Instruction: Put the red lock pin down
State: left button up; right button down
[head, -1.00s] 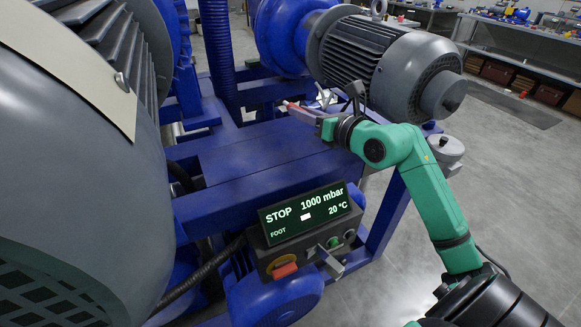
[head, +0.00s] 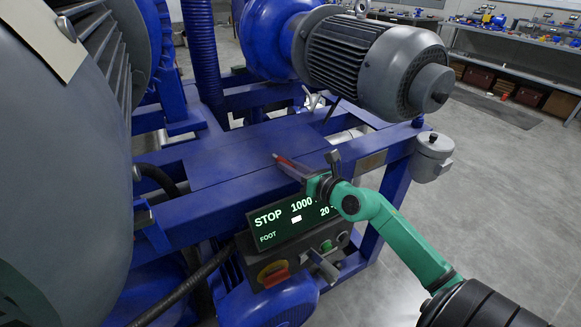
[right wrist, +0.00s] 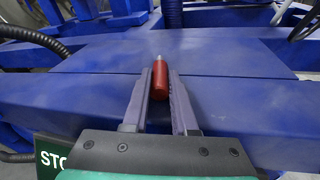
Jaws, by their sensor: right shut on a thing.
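The red lock pin (right wrist: 160,82) is between the two fingers of my right gripper (right wrist: 161,88) in the right wrist view. Its pale tip points away from the gripper. In the head view the right gripper (head: 291,167) is low over the front of the blue frame's flat top (head: 225,160), behind the display, with a bit of red at its fingertips. The gripper is shut on the pin. I cannot tell whether the pin touches the blue surface. My left gripper is not in view.
A control box with a STOP display (head: 285,222) is mounted just in front of the frame. A grey motor (head: 375,65) overhangs the back right. A grey canister (head: 432,157) stands at the right corner. The blue top left of the gripper is clear.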

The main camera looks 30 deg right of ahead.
jog(key=c, duration=1)
grip_release()
jog(key=shift+r+p, duration=0.25)
jog(key=shift+p, duration=0.1)
jog(key=b+v, duration=0.1)
jog(key=v, duration=0.4)
jog(key=b+v, duration=0.2)
jog(key=v, duration=0.4)
jog(key=shift+s+d+f, duration=0.1)
jog(key=shift+s+f, duration=0.1)
jog(key=shift+s, duration=0.05)
jog(key=shift+s+r, duration=0.25)
jog(key=shift+s, duration=0.1)
jog(key=shift+w+f, duration=0.1)
jog(key=shift+w, duration=0.1)
